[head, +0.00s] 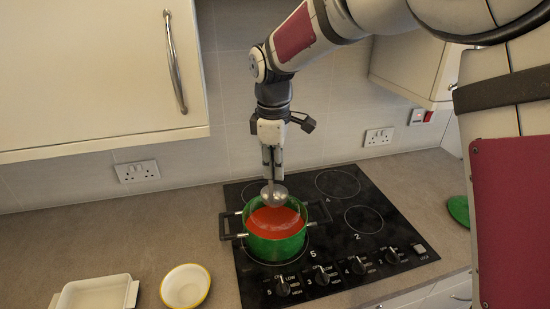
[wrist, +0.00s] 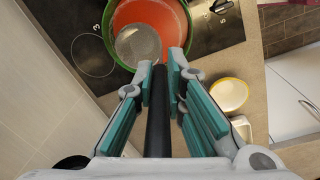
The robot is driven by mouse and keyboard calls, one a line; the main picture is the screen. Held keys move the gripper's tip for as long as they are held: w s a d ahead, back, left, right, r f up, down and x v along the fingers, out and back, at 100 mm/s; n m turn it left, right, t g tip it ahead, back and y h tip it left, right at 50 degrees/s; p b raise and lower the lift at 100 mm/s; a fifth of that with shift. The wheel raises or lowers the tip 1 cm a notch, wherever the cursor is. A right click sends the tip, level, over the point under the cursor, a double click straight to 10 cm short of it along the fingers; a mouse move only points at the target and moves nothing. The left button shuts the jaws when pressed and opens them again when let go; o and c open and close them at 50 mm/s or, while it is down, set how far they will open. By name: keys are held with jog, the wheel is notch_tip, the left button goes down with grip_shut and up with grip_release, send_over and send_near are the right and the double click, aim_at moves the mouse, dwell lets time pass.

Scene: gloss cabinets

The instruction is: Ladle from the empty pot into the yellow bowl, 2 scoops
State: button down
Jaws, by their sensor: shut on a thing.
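My gripper (head: 272,162) is shut on the ladle, pointing down above the pot. The ladle's metal bowl (head: 273,194) hangs over the pot's back part; the wrist view shows its dark handle (wrist: 158,112) between the finger pads. I cannot tell how high it is above the rim or whether it holds anything. The green pot (head: 275,248) stands on the hob with dark side handles; its inside looks orange-red, and I cannot tell whether that is contents or lining. The yellow bowl (head: 186,286), pale inside with a yellow rim, sits on the counter left of the hob.
A white rectangular dish (head: 95,293) stands left of the bowl. The black hob (head: 335,262) has knobs along its front. A green round thing (head: 458,210) lies right of the hob. Wall cabinets (head: 95,75) hang above left and right.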

jog(key=shift+f+b, duration=0.85)
jog(key=shift+f, duration=5.9)
jog(key=shift+r+p, duration=0.8)
jog(key=shift+r, duration=5.55)
jog(key=shift+a, duration=0.1)
